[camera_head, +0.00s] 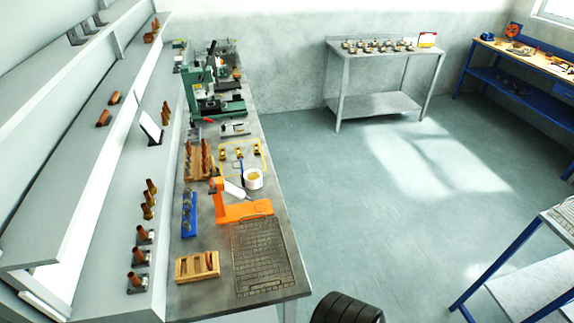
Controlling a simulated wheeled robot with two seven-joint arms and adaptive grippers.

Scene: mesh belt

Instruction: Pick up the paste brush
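A small white pot (253,179) with yellowish contents stands on the long grey workbench (215,278), left of the picture's middle. A thin dark-blue stick (241,169), possibly the paste brush, stands upright at the pot's left edge; it is too small to tell whether it is in the pot or beside it. Neither of my grippers is in view, so nothing shows of what they hold.
An orange stand (235,212) with a white part, a wire mesh (262,258), a wooden block (197,266) and a blue rack (189,214) lie near the pot. Shelves line the left. A black ribbed part shows at the bottom.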

